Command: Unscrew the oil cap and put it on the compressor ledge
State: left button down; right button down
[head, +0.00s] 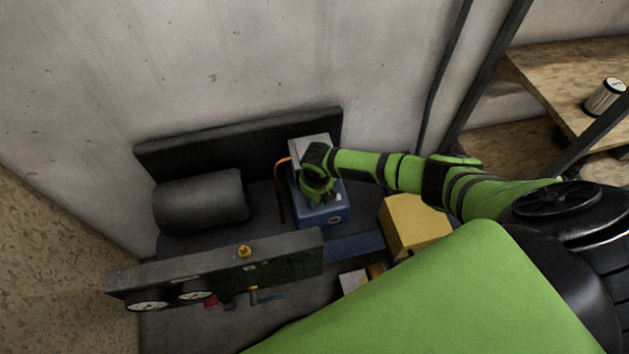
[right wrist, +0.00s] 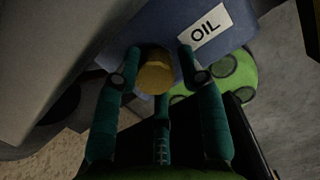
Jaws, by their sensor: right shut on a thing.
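The oil cap (right wrist: 155,76) is a brass-coloured round knob on the blue housing, beside a white OIL label (right wrist: 205,27) in the right wrist view. My right gripper (right wrist: 159,62) is shut on the cap, with fingers at its left and right. In the head view my right gripper (head: 318,192) is over the blue and grey compressor block (head: 322,215) and hides the cap. Whether the cap is still threaded in cannot be told. A long dark grey panel (head: 215,261) with a flat top stands in front; I cannot tell whether it is the ledge. My left gripper is not in view.
A dark cylinder (head: 200,203) lies left of the block, before a dark back plate (head: 240,140). The front panel carries gauges (head: 148,306) and a brass fitting (head: 244,251). A yellow box (head: 412,225) stands right of the block. Wooden shelves (head: 570,80) are at the far right.

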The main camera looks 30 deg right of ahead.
jog(key=shift+w+a+r+n, duration=0.1)
jog(key=shift+a+r+n, duration=0.05)
jog(key=shift+n, duration=0.45)
jog(key=shift+w+a+r+n, duration=0.1)
jog(key=shift+a+r+n, duration=0.05)
jog(key=shift+n, duration=0.45)
jog(key=shift+w+f+n, duration=0.15)
jog(key=shift+w+n, duration=0.05)
jog(key=shift+n, duration=0.2)
jog(key=shift+a, duration=0.2)
jog(key=c, duration=0.8)
grip_release()
jog(key=shift+o, duration=0.2)
jog(key=shift+w+f, duration=0.15)
jog(key=shift+s+d, duration=0.2)
jog(key=shift+d, duration=0.05)
jog(key=shift+c, duration=0.7)
